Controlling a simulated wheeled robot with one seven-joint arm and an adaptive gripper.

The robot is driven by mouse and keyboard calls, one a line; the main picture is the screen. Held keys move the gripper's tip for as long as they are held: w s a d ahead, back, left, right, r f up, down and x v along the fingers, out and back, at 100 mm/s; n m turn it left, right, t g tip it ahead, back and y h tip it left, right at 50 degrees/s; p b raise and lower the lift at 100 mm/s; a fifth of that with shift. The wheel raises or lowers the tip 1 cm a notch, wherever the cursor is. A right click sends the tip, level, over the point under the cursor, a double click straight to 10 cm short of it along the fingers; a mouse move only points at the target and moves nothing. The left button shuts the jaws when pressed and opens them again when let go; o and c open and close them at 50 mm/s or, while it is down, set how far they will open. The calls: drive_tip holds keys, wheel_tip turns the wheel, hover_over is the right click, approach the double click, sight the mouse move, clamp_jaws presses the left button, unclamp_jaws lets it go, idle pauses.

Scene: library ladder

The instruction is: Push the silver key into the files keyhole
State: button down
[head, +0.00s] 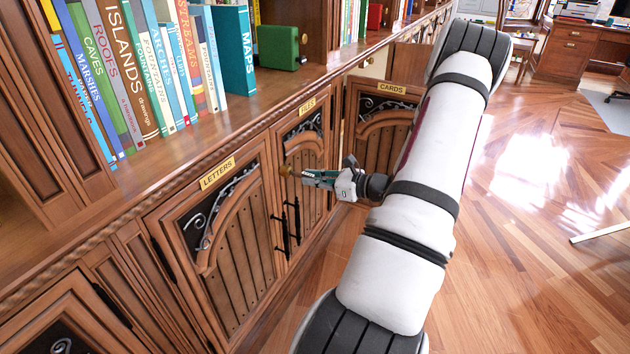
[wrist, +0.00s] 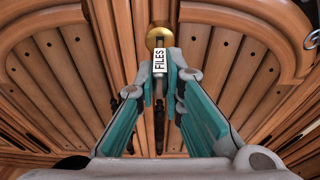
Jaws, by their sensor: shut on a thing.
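My gripper (head: 308,178) is shut on the silver key and faces the FILES door (head: 305,160). In the wrist view the fingertips (wrist: 160,72) close on the key from both sides. The key's white FILES tag (wrist: 160,58) shows between them; most of the key's metal is hidden by the tag and fingers. The round brass keyhole plate (wrist: 160,38) is straight beyond the tag. I cannot tell whether the key's tip touches or enters the keyhole.
The LETTERS door (head: 222,245) is shut, left of the FILES door. The CARDS door (head: 380,125) stands swung out behind my arm. Dark handles (head: 283,230) hang below the gripper. Books (head: 150,65) and a green box (head: 278,47) stand on the shelf above.

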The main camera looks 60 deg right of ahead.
drive_tip(key=shift+r+x, duration=0.1)
drive_tip(key=shift+x, duration=0.55)
drive_tip(key=shift+r+x, duration=0.15)
drive_tip(key=shift+x, duration=0.55)
drive_tip(key=c, duration=1.6)
unclamp_jaws()
drive_tip(key=a+v, duration=0.1)
drive_tip(key=v, duration=1)
drive_tip(key=shift+s+d, duration=0.45)
drive_tip(key=shift+d, duration=0.05)
drive_tip(key=shift+r, duration=0.15)
